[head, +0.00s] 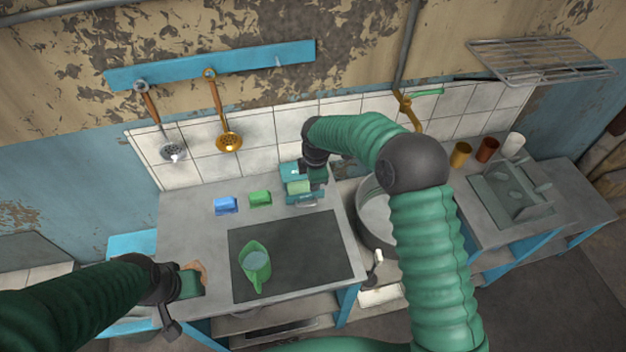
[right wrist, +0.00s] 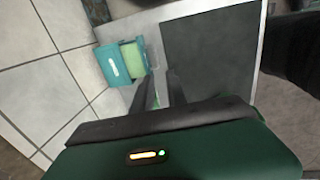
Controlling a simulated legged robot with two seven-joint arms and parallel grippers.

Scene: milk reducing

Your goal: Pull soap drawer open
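The soap box (head: 292,169) is teal and stands at the back of the grey counter against the tiled wall. A light green block (head: 298,187) shows at its front, and a teal part lies below it. In the right wrist view the teal box (right wrist: 113,66) and the light green block (right wrist: 134,62) lie left of the fingers. My right gripper (right wrist: 158,85) has its two dark fingers apart, with nothing clearly between them. It is beside the box's right side; contact cannot be told. My left gripper (head: 198,278) is over the counter's front left; its fingers are unclear.
A blue block (head: 226,205) and a green block (head: 260,198) lie left of the box. A green jug (head: 255,265) stands on the dark plate (head: 320,255). A large metal pot (head: 372,215) is right of the counter.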

